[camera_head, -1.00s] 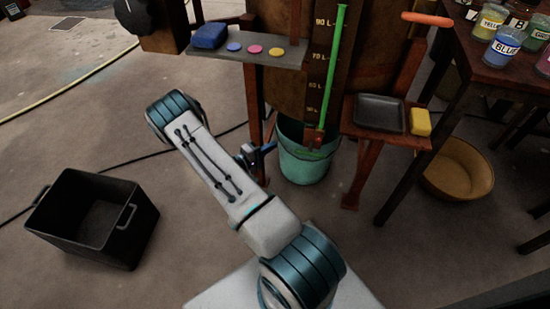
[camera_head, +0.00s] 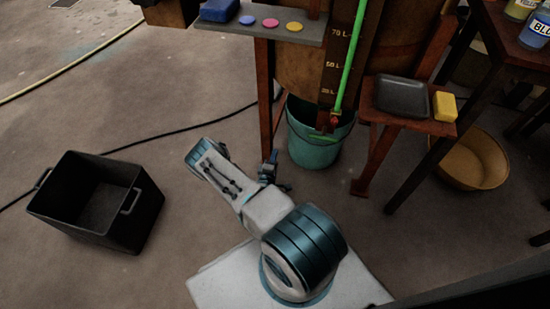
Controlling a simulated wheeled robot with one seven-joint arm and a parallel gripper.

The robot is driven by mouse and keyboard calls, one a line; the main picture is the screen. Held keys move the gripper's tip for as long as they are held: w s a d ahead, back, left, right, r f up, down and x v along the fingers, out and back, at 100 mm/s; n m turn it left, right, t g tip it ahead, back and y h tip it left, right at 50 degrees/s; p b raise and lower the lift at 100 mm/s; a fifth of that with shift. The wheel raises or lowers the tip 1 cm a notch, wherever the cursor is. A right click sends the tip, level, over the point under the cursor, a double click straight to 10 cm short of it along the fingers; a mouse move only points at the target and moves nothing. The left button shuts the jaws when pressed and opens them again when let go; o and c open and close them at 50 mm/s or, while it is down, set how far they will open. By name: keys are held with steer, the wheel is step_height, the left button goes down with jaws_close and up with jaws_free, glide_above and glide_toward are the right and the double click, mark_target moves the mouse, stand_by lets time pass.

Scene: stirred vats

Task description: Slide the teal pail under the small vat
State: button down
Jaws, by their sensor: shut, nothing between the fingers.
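The teal pail (camera_head: 314,152) stands upright on the floor beneath the small wooden vat (camera_head: 392,42), between the legs of its stand. The vat's scale and green level tube (camera_head: 352,52) hang in front of the pail's rim and hide part of it. My gripper (camera_head: 284,187) is shut and empty, low to the left of the pail and nearer to me, with a small gap between them. The fingertips are small and dark in this view.
A black crate (camera_head: 143,222) stands on the floor at left. A tan basin (camera_head: 478,160) lies at right. A side shelf (camera_head: 377,110) holds a black tray (camera_head: 402,96) and a yellow sponge (camera_head: 444,107). A dark hose (camera_head: 170,142) crosses the floor.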

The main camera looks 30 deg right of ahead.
mark_target(290, 135)
steer(key=shift+w+d+b, duration=0.35)
steer(key=shift+d+b, duration=0.3)
steer(key=shift+d, duration=0.75)
steer(key=shift+w+d+b, duration=0.4)
steer(key=shift+d+b, duration=0.25)
steer(key=shift+d, duration=0.7)
steer(key=shift+w+d+b, duration=0.35)
steer(key=shift+d+b, duration=0.3)
steer(key=shift+d, duration=0.75)
